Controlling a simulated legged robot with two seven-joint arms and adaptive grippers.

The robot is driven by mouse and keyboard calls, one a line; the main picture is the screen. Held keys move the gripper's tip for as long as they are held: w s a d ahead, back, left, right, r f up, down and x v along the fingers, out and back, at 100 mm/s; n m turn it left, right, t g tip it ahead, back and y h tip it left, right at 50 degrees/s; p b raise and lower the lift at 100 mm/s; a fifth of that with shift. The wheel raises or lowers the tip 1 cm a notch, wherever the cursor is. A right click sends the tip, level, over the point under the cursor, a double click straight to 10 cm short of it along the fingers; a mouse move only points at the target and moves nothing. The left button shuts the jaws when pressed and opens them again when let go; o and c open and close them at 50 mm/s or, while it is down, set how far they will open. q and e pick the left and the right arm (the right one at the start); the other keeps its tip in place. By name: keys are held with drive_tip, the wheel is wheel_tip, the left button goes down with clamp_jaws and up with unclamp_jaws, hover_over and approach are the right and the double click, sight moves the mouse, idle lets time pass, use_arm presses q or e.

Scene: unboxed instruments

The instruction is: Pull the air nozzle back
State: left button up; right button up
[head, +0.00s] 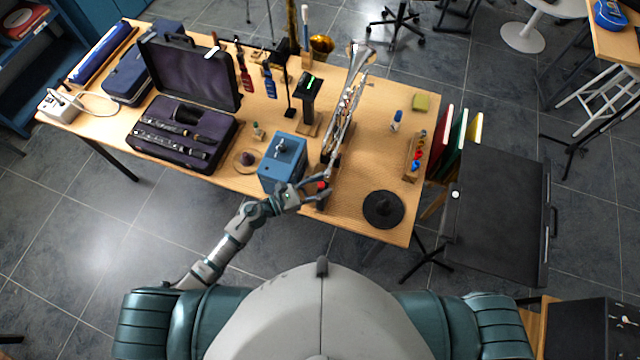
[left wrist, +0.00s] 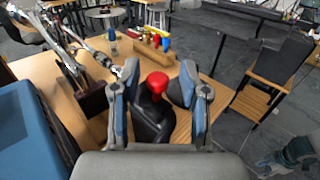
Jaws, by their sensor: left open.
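A red knob (left wrist: 156,84) on a black base (left wrist: 153,120) stands on the wooden table; I take it to be the air nozzle. In the head view the red knob (head: 321,186) shows at the table's front edge, just right of a blue box (head: 283,162). My left gripper (head: 318,188) reaches over the table edge beside it. In the left wrist view the open fingers of the left gripper (left wrist: 159,74) stand on either side of the red knob, with a gap on both sides. Whether they touch it lower down is hidden.
A silver trumpet (head: 346,105) stands behind the nozzle. An open clarinet case (head: 180,140) is at left. Some table between trumpet and mute is clear.

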use_arm(q)
drive_tip(key=v, duration=1.2)
